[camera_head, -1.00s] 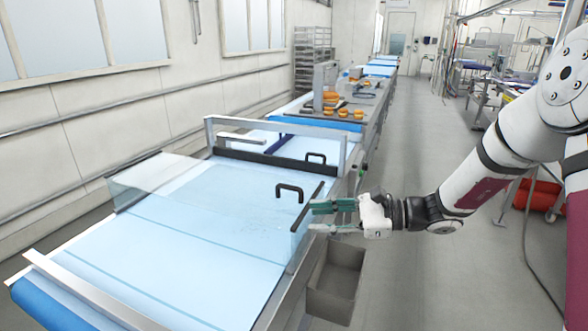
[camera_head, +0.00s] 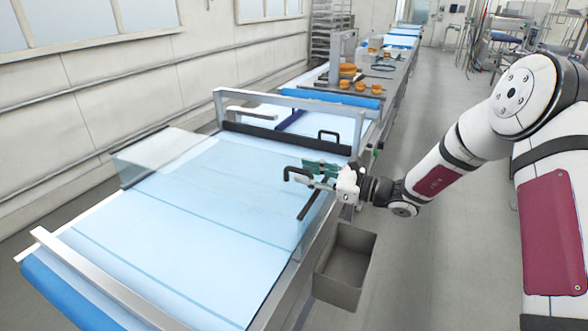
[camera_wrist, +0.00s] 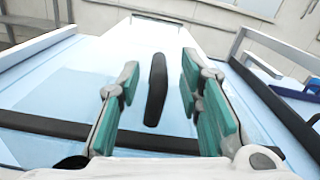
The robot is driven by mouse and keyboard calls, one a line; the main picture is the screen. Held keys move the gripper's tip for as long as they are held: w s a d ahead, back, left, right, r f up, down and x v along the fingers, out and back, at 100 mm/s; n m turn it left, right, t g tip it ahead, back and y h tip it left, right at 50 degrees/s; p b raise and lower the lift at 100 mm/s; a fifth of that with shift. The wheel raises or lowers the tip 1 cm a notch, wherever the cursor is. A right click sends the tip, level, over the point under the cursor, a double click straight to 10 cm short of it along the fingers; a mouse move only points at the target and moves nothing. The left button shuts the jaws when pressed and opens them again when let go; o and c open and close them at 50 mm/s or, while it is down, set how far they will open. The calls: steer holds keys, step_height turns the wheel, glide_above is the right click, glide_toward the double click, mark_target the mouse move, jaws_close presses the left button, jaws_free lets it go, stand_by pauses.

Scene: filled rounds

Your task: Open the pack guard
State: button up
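The pack guard is a clear cover (camera_head: 160,150) lying over the pale blue conveyor belt, with dark edge strips. Its black handle (camera_head: 293,172) stands near the right-hand side of the belt. My gripper (camera_head: 306,174) reaches in from the right, with its green-padded fingers at the handle. In the wrist view the handle (camera_wrist: 156,92) lies between the two spread fingers of my gripper (camera_wrist: 160,75), with a gap on each side. My gripper is open. The fingers partly hide the handle in the head view.
A second black handle (camera_head: 328,136) stands behind, close to a metal frame (camera_head: 290,101) across the belt. Orange rounds (camera_head: 345,84) lie farther back.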

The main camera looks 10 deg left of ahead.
mark_target(292, 169)
steer(key=shift+x, duration=2.1)
jaws_close()
